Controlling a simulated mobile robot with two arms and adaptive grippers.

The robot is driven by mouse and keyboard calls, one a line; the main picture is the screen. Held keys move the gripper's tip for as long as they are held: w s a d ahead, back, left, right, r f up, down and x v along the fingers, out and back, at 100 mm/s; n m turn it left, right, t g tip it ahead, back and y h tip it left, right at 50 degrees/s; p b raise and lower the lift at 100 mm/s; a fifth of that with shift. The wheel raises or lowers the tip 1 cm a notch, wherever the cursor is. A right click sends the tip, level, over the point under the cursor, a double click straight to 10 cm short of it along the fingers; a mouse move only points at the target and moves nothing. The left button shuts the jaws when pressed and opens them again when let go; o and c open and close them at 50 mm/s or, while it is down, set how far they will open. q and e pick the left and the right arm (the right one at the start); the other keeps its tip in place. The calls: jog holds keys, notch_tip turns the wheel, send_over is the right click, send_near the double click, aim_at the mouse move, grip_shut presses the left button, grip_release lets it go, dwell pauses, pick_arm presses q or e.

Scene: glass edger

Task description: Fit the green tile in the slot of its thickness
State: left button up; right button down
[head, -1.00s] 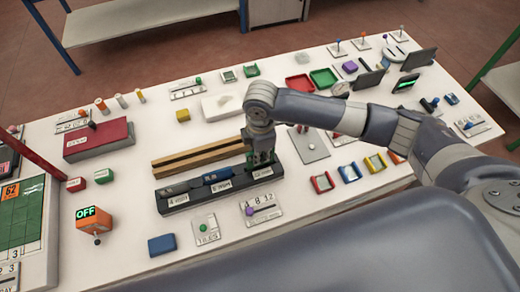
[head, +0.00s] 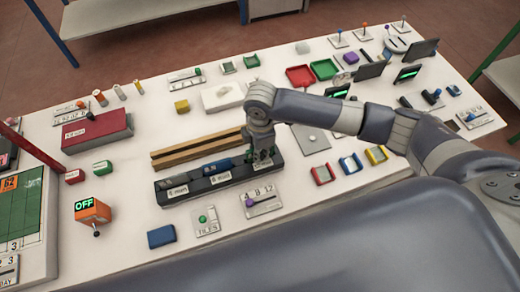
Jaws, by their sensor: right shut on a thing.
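A long black slot rack (head: 208,182) with white labels on its front lies near the middle of the table. The labels at the left and middle read like 4 mm and 8 mm; the right one is mostly hidden by my gripper. My right gripper (head: 263,157) points down over the right-hand slot and is shut on the green tile (head: 264,160). Only a dark green bit of the tile shows between the fingers, low at the rack. I cannot tell how deep it sits. A dark blue tile (head: 217,167) stands in the middle of the rack. My left gripper is out of view.
A wooden grooved bar (head: 197,148) lies just behind the rack. A slider plate marked 4, 8, 12 (head: 262,202) and a plate with a green knob (head: 206,221) lie in front. A blue block (head: 161,237) and an orange OFF box (head: 92,210) stand at the left front.

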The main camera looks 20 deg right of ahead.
jog(key=shift+f, duration=0.35)
dwell(0.3)
jog(key=c, duration=1.6)
grip_release()
notch_tip(320, 180, up, 12)
jog(key=shift+s, duration=0.15)
